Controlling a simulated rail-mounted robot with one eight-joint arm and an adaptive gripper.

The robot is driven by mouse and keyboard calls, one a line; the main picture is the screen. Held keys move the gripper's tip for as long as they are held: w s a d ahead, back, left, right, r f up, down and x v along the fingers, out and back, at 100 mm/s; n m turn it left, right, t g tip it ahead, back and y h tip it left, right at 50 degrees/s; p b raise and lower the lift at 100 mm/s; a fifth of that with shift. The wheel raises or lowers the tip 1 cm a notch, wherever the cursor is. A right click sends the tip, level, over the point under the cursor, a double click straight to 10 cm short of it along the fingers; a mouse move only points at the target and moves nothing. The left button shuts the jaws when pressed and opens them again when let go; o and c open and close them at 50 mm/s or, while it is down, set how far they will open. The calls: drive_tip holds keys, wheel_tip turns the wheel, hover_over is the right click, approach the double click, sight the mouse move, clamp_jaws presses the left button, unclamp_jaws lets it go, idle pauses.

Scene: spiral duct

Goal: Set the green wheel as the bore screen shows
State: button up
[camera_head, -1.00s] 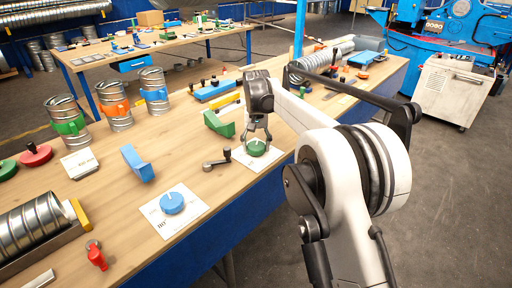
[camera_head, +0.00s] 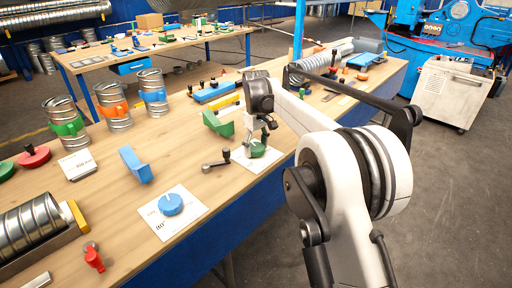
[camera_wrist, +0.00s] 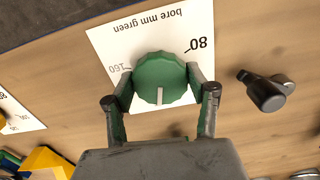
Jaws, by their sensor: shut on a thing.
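The green wheel (camera_wrist: 158,72) sits on a white dial card (camera_wrist: 118,42) printed "bore mm green", upside down in the wrist view, with marks 80 and 160. The wheel's pale line points toward my gripper's palm, away from the lettering. My gripper (camera_wrist: 160,98) is shut on the wheel, one finger on each side. In the head view my gripper (camera_head: 258,141) reaches down onto the green wheel (camera_head: 255,150). A small white tilted placard (camera_head: 78,164) may be the bore screen; its dark text is too small to read.
A dark crank handle (camera_wrist: 265,92) lies close beside the card. A blue wheel (camera_head: 171,204) stands on its own card. A green angled block (camera_head: 217,123) and a blue block (camera_head: 135,164) stand nearby. Several banded metal ducts stand at left. The table edge is close.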

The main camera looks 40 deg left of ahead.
sight(257, 147)
idle(0.3)
drive_tip(key=o, duration=1.2)
drive_tip(key=shift+c, duration=0.2)
wheel_tip(257, 147, up, 12)
drive_tip(key=shift+d, duration=0.1)
